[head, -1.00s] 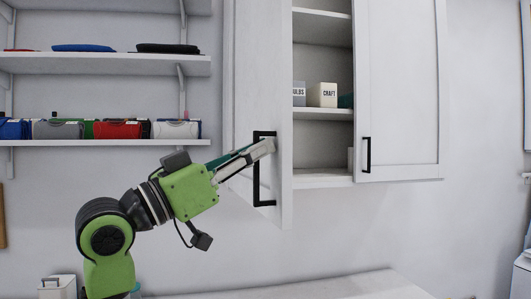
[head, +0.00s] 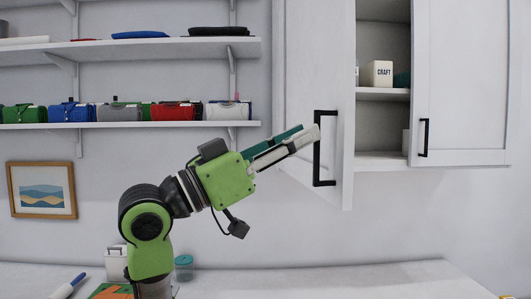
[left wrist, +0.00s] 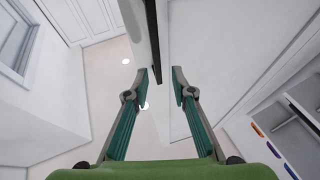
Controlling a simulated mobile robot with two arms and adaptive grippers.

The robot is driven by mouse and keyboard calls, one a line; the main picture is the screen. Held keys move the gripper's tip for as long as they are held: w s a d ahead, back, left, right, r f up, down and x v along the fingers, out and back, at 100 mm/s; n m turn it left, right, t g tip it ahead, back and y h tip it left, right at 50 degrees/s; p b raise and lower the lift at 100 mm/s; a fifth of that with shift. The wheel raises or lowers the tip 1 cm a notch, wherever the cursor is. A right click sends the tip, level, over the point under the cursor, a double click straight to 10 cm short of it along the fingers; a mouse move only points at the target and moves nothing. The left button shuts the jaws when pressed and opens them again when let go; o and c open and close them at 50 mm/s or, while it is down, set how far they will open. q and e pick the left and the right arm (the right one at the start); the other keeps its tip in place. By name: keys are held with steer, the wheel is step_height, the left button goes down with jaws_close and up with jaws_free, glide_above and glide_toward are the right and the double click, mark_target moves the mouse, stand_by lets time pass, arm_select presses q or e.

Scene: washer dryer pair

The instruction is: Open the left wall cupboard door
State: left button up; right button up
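The left wall cupboard door (head: 300,95) stands partly open, swung out from the cabinet. Its black bar handle (head: 318,160) is upright near the door's free edge. My left gripper (head: 310,132) is at the upper part of this handle, its fingertips overlapping it in the head view. In the left wrist view my left gripper (left wrist: 161,76) has its fingers apart, with nothing held between them. The dark handle (left wrist: 153,40) shows just beyond the fingertips, nearer the left finger; I cannot tell if they touch. My right gripper is not in view.
The right cupboard door (head: 465,80) is closed. A "CRAFT" box (head: 376,73) stands on the shelf inside. Wall shelves (head: 130,52) with folded and rolled cloths are on the left. A white counter (head: 330,281) runs below, mostly clear at its middle.

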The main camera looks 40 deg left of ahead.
arm_select(q)
steer(key=v, duration=0.8)
steer(key=shift+s+a, duration=0.25)
steer(key=shift+s, duration=0.05)
steer(key=shift+f, duration=0.15)
